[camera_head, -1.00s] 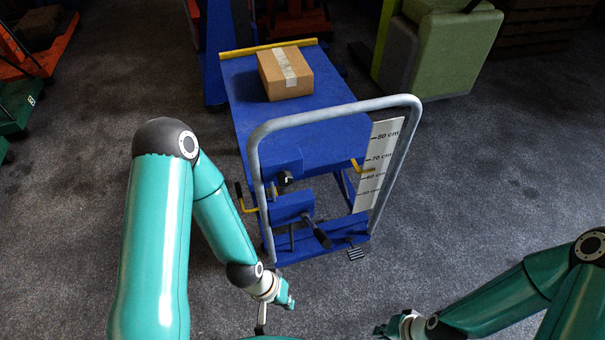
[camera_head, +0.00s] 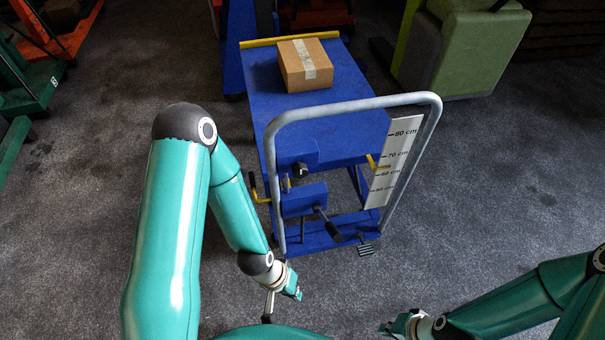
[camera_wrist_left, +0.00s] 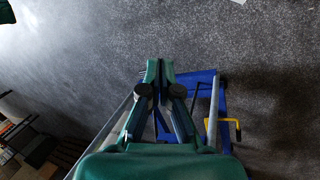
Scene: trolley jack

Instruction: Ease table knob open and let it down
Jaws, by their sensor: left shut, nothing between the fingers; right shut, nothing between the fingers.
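The blue lift table (camera_head: 345,85) stands ahead with its grey push handle (camera_head: 350,100) facing me. A black-gripped lever (camera_head: 329,226) and a black pedal (camera_head: 366,249) are lower down. My left gripper (camera_head: 294,290) is shut and empty, low in front of the table's left near corner, apart from the knob. The left wrist view shows its closed fingers (camera_wrist_left: 160,70) with part of the blue table (camera_wrist_left: 205,82) beyond them. My right gripper (camera_head: 394,327) is shut and empty at the bottom edge.
A cardboard box (camera_head: 305,65) rests on the table top. Yellow levers stick out at the left (camera_head: 257,190) and right (camera_head: 378,163). A height scale (camera_head: 393,160) stands by the handle. The floor (camera_head: 490,180) at right is clear.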

